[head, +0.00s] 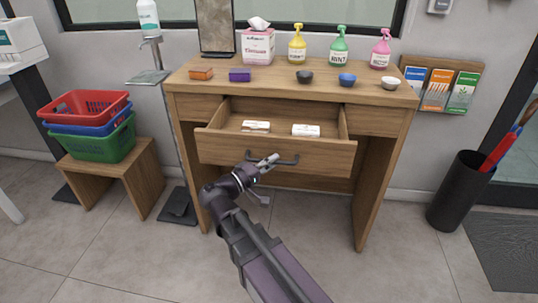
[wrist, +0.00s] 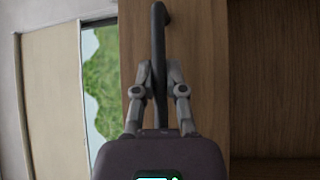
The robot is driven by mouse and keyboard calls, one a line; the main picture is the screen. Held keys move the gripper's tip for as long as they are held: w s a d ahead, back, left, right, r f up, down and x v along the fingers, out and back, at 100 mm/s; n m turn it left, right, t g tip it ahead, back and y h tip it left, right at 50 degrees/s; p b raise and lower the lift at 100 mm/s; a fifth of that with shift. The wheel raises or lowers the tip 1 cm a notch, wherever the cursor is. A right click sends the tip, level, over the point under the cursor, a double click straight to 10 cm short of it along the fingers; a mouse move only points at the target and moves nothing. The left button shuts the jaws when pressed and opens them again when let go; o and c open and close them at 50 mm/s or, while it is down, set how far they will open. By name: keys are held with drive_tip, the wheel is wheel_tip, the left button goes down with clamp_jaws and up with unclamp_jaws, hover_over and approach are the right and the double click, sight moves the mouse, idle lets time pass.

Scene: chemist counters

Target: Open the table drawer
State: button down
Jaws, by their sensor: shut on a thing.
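The wooden table (head: 240,87) stands against the back wall in the head view. Its middle drawer (head: 225,147) is pulled out, and two small white boxes show inside it, one on the left (head: 256,127) and one on the right (head: 306,130). A dark bar handle (head: 288,160) is on the drawer front. My gripper (head: 270,162) is at the handle, in front of the drawer. In the wrist view my gripper (wrist: 158,75) is shut around the dark handle (wrist: 159,25), one finger on each side.
On the tabletop are a tissue box (head: 257,47), several pump bottles, small bowls and two small boxes. Stacked baskets (head: 95,140) sit on a low stool at left. A black bin (head: 460,190) with umbrellas stands at right. The floor in front is clear.

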drive_tip(key=shift+s, duration=0.25)
drive_tip(key=c, duration=0.7)
unclamp_jaws()
drive_tip(key=shift+s, duration=0.1)
